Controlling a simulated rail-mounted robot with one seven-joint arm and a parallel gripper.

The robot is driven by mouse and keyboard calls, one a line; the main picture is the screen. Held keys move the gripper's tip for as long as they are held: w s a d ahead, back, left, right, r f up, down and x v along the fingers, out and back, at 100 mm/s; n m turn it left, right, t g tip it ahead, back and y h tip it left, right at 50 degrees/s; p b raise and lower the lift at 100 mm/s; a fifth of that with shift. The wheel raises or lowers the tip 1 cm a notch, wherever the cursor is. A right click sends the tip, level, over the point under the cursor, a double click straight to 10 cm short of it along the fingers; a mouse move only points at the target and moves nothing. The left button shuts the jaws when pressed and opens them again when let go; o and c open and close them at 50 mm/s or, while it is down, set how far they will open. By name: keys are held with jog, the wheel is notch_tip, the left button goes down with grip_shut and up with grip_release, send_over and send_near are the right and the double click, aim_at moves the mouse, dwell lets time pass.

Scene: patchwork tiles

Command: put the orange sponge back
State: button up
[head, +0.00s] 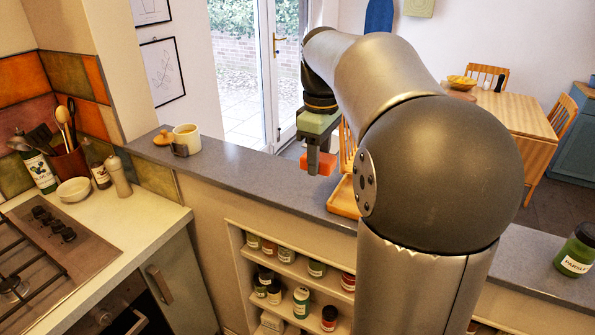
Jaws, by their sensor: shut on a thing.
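The orange sponge (325,162) is a small orange block in the head view, held up above the grey counter ledge. My gripper (317,158) points down and is shut on the sponge. One dark finger shows in front of the sponge; the other finger is mostly hidden. A wooden tray or board (342,202) sits on the ledge below and to the right of the sponge, partly hidden behind my arm. I cannot tell how far the sponge is above the ledge.
A cream mug (187,138) and a small wooden-topped item (163,138) stand at the left end of the grey ledge (255,168). The ledge between them and the gripper is clear. Several jars (301,302) fill the shelves below. A green jar (576,252) stands at right.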

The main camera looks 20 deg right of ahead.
jog(key=p, duration=0.2)
send_over(307, 187)
jog(key=f, duration=0.6)
jog(key=shift+s+f, duration=0.1)
jog(key=shift+s, duration=0.25)
jog(key=f, duration=0.3)
jog(key=shift+w+f, duration=0.1)
jog(key=shift+w, duration=0.3)
jog(key=shift+f, duration=0.35)
jog(key=shift+f, duration=0.1)
jog(key=o, duration=1)
